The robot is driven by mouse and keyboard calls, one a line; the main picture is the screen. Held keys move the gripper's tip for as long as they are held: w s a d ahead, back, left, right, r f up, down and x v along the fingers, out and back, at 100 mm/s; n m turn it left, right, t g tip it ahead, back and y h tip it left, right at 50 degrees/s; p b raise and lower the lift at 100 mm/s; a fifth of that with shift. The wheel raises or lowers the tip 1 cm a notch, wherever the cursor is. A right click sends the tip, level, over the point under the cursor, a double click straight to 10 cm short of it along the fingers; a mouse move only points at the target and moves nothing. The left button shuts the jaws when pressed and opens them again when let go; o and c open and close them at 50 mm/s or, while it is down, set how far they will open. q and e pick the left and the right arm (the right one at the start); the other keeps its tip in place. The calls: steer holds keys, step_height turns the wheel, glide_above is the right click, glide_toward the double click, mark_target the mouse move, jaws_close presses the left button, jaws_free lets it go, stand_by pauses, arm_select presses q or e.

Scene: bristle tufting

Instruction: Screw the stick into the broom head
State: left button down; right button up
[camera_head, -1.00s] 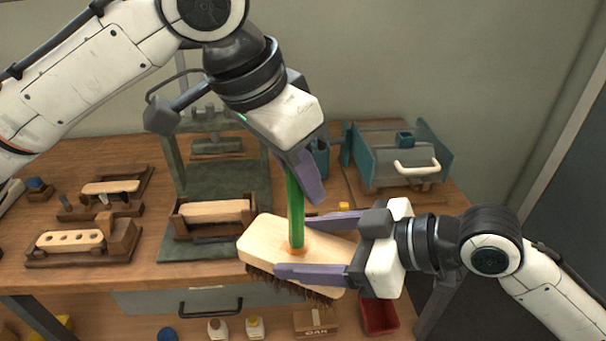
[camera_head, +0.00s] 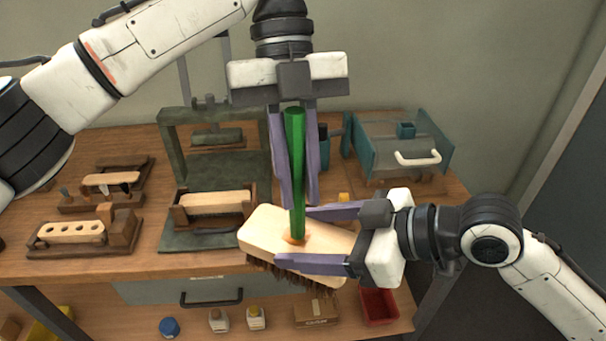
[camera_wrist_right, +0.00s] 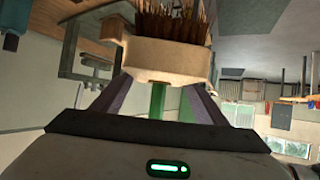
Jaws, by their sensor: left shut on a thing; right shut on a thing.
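The green stick (camera_head: 295,165) stands nearly upright, its lower end at the orange socket ring (camera_head: 296,238) on top of the broom head (camera_head: 268,229). I cannot tell how deep it sits. My left gripper (camera_head: 297,195) is shut on the stick, its purple fingers on either side of it. My right gripper (camera_head: 318,238) is shut on the broom head, which is a pale wooden block with brown bristles pointing down.
The wooden workbench (camera_head: 130,268) lies behind. A red bin (camera_head: 379,306) and bottles sit on the lower shelf.

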arm_select(q)
steer(key=m, duration=0.2)
steer(key=m+y, duration=0.1)
steer(key=m, duration=0.1)
steer(key=m+y, duration=0.1)
steer(key=shift+a+m, duration=0.3)
steer(key=shift+m, duration=0.1)
steer(key=m, duration=0.2)
steer(key=m+t+y, duration=0.1)
steer(key=m, duration=0.1)
steer(key=m+y, duration=0.1)
steer(key=m, duration=0.2)
steer(key=shift+w+a+t, duration=0.3)
steer(key=shift+a, duration=0.1)
steer(key=c, duration=1.7)
jaws_free()
steer(key=shift+o, duration=0.4)
steer(key=shift+o, duration=0.2)
